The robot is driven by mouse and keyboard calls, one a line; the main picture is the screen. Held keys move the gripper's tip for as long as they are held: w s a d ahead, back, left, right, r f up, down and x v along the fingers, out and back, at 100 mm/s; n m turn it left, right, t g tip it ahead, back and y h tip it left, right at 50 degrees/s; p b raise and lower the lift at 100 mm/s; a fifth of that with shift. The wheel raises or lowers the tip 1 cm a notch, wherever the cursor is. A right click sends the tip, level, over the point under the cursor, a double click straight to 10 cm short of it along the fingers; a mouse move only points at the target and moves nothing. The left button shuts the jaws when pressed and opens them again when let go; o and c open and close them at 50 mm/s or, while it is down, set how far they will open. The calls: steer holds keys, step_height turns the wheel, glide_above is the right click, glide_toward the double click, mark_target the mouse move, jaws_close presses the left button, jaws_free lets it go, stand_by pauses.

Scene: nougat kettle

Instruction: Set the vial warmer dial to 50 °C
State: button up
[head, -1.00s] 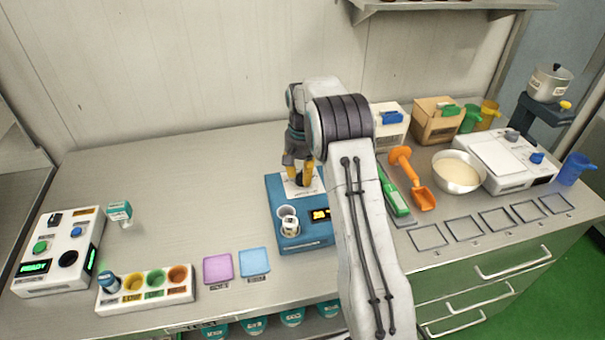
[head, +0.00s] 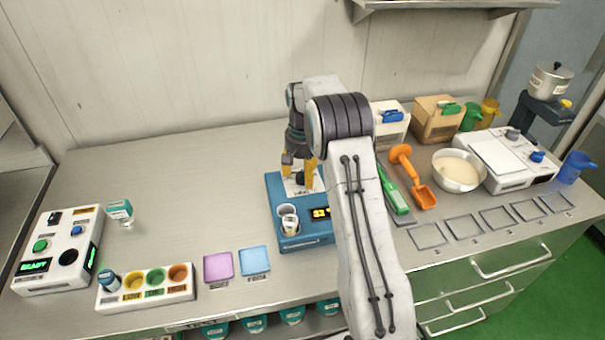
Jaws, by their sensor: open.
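The vial warmer (head: 287,236) is a blue box near the middle of the bench. Its small display (head: 320,213) shows yellow digits that look like 53, but they are small and partly hidden by my arm. Two white cups or wells stand at its front left, with a vial (head: 289,222) in the nearer one. A pale dial plate lies at its back. My gripper (head: 298,178) points down over this plate, with its yellow-tipped fingers apart. The dial (head: 300,179) seems to be the dark shape between the fingers; I cannot tell whether they touch it.
A white panel (head: 60,275) with buttons and a rack (head: 147,296) of coloured wells are at left. Purple (head: 218,267) and blue (head: 254,260) pads lie in front. Right of my arm are a green tool (head: 396,200), orange scoop (head: 412,175) and bowl (head: 459,185). The back left bench is clear.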

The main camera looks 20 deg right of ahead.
mark_target(302, 173)
steer(key=shift+r, duration=0.1)
step_height(302, 173, up, 12)
stand_by(0.7)
stand_by(0.5)
